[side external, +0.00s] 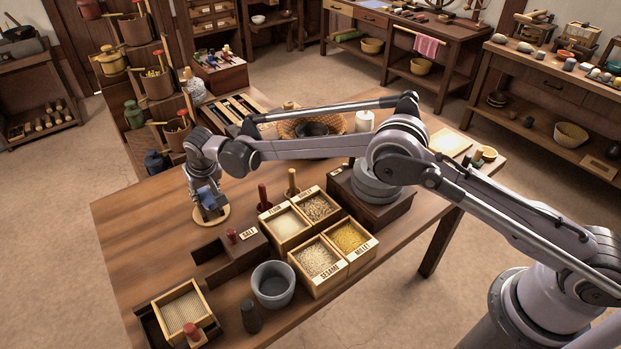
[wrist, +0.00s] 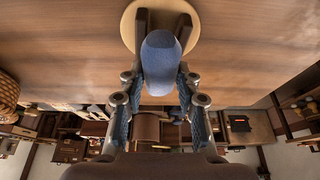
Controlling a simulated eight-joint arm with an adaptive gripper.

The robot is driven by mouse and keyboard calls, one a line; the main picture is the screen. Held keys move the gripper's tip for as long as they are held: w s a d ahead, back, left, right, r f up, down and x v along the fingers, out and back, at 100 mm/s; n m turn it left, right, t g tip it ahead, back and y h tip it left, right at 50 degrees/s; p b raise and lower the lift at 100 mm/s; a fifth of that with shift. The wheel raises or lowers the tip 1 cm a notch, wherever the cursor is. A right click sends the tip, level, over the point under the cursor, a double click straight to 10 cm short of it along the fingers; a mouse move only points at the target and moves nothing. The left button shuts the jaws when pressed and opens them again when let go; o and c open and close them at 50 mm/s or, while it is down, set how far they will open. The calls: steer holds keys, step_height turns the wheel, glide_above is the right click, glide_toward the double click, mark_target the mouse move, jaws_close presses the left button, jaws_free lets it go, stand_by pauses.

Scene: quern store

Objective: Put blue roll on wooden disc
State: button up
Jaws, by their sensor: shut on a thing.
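The blue roll (wrist: 160,62) is between my two fingers in the wrist view, its rounded end toward the camera. In the side view the blue roll (side external: 207,196) is partly hidden by my fingers. My gripper (side external: 211,212) points down and is shut on the roll. The wooden disc (side external: 226,213) is pale and round and lies flat on the table's left part, directly under my gripper. In the wrist view the disc (wrist: 129,30) shows behind the roll and fingertips. I cannot tell whether the roll's lower end touches it.
Grain boxes (side external: 320,262), a grey mortar (side external: 273,286) and a sieve box (side external: 183,312) stand on the front part of the table (side external: 140,235). The tabletop left of the disc is clear.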

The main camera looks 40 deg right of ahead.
steer(key=shift+f, duration=0.3)
steer(key=o, duration=0.9)
steer(key=shift+o, duration=0.2)
